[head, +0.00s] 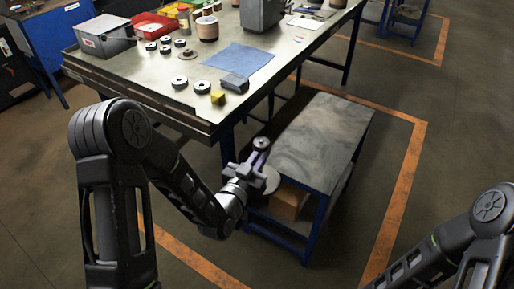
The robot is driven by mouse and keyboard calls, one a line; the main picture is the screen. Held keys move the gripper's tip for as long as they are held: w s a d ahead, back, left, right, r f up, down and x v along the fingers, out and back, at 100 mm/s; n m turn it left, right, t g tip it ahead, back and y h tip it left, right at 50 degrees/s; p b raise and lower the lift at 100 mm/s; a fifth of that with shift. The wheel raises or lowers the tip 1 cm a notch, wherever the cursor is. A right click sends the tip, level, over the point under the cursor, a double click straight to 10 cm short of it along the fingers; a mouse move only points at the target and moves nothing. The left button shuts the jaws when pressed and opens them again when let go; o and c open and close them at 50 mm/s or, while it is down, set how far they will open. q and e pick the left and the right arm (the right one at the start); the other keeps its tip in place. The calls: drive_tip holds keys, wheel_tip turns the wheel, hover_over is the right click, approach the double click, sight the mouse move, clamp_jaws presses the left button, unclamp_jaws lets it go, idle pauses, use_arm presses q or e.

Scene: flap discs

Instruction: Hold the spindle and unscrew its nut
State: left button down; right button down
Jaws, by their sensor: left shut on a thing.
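My left gripper (258,157) is in front of the table, beside the low cart's near left corner. It is shut on what looks like the spindle (261,143), whose small round dark end shows at the fingertips. A pale round disc (271,180) shows just beside and below the fingers; I cannot tell if it is on the spindle. The nut is too small to make out. My right arm shows at the lower right, but its gripper is out of view.
The table (130,83) holds several flap discs (180,82), a blue cloth (239,59), a yellow block (218,98), a dark block (235,84), a grey box (103,36) and a red tray (152,25). The low cart (318,140) has a bare top and a cardboard box (288,203) below.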

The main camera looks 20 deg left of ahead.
use_arm(q)
drive_tip(key=s+d+f+m+g+h, duration=0.3)
drive_tip(key=s+d+m+h, duration=0.3)
drive_tip(key=d, duration=0.5)
drive_tip(key=shift+s+d+f+g+h, duration=0.4)
drive_tip(key=shift+s+f+h, duration=0.3)
drive_tip(key=shift+s+h, duration=0.4)
drive_tip(key=shift+w, duration=0.1)
